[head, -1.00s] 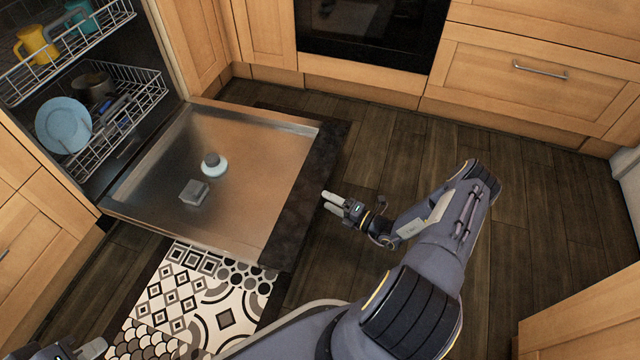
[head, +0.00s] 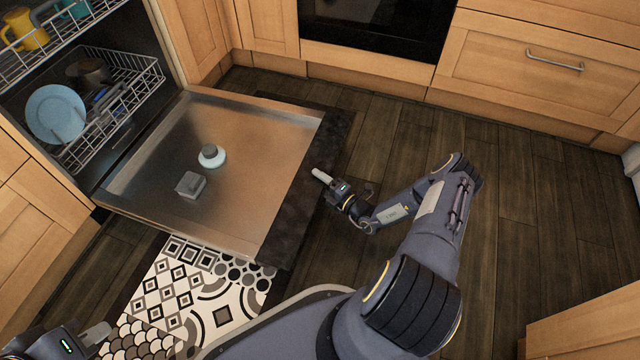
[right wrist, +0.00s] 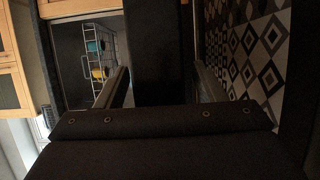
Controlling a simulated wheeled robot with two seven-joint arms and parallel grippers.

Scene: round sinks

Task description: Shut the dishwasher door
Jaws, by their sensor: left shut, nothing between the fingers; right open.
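The dishwasher door (head: 240,150) hangs fully open, about level, its metal inner side up, with a dark outer edge strip (head: 300,200). My right gripper (head: 317,174) is at this outer edge, fingers pointing toward it. In the right wrist view the gripper (right wrist: 163,88) is open, and the dark door edge (right wrist: 160,45) shows between its fingers. I cannot tell whether they touch. My left gripper (head: 103,331) is shut and empty at the lower left, apart from the door.
Racks (head: 120,90) inside the dishwasher hold a blue plate (head: 56,114) and a yellow mug (head: 25,30). A patterned mat (head: 190,300) lies before the door. Wooden drawers (head: 545,75) and a dark oven (head: 370,30) stand behind. Floor right of the door is open.

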